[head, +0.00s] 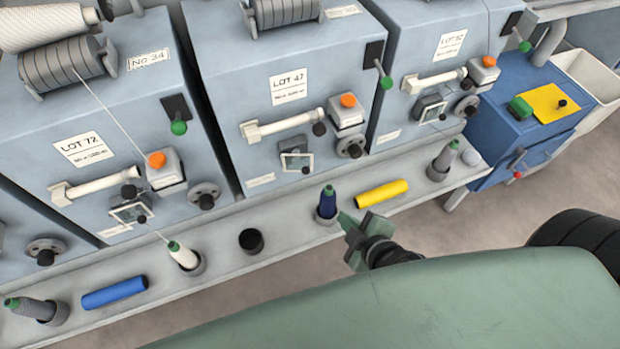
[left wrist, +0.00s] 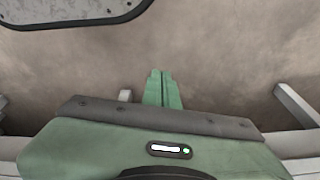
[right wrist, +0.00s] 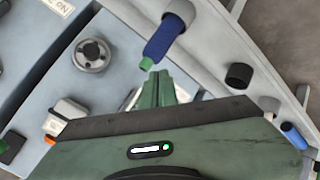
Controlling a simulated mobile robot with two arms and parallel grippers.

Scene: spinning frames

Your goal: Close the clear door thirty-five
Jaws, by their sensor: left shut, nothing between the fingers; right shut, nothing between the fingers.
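Small framed clear panels show low on the machine fronts in the head view: one on the LOT 47 machine (head: 297,162), one on the LOT 72 machine (head: 130,212) and one on the LOT 52 machine (head: 432,113). I cannot read a number thirty-five on any of them; the left machine's plate reads No 34. My right gripper (head: 346,222) is shut and empty, beside the blue cone in front of the shelf. Its shut fingers also show in the right wrist view (right wrist: 158,88). My left gripper (left wrist: 161,88) is shut and empty over bare floor, outside the head view.
A shelf (head: 290,229) runs below the machines. It holds a blue cone (head: 327,204), a yellow tube (head: 382,193), a black cup (head: 251,241), a white cone (head: 183,256) and a blue tube (head: 114,292). Orange-topped boxes and green-tipped levers stick out. A blue cabinet (head: 520,130) stands right.

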